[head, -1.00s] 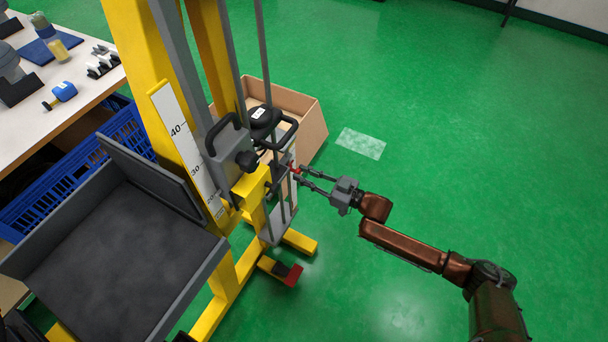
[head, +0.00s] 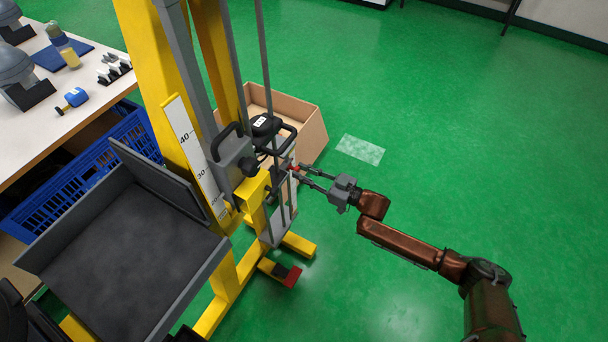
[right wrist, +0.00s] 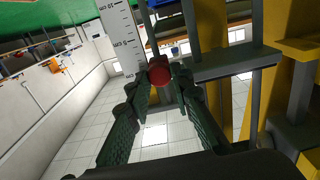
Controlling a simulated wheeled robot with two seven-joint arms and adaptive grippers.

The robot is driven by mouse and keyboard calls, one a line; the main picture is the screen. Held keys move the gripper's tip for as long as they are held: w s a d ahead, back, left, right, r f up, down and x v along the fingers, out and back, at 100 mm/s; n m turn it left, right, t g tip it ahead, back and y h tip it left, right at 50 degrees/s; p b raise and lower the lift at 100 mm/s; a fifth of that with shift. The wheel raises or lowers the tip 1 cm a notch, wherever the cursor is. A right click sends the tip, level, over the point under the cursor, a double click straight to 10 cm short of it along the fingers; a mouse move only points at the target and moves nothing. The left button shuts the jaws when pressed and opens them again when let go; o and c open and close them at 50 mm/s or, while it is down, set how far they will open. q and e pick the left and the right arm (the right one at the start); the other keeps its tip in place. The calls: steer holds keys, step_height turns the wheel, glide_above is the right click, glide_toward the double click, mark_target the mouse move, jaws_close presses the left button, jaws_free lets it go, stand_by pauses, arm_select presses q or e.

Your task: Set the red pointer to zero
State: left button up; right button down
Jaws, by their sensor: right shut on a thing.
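The red pointer (head: 294,168) is a small red piece on the far side of the yellow drop tower (head: 238,278). In the right wrist view the red pointer (right wrist: 158,72) shows as a round red knob between my fingertips, beside a white scale (right wrist: 122,38). My right gripper (head: 299,170), which also shows in the right wrist view (right wrist: 160,80), is shut on this knob. My left gripper is not in view.
A grey tray (head: 190,292) juts from the tower's left. A cardboard box (head: 312,128) stands behind the tower. A white workbench (head: 50,128) with a blue crate (head: 70,185) is at left. The green floor (head: 460,130) at right is clear.

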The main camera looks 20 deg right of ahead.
steer(key=c, duration=2)
jaws_free()
steer(key=shift+r, duration=0.35)
steer(key=shift+o, duration=1.4)
steer(key=shift+f, duration=0.15)
steer(key=v, duration=1.2)
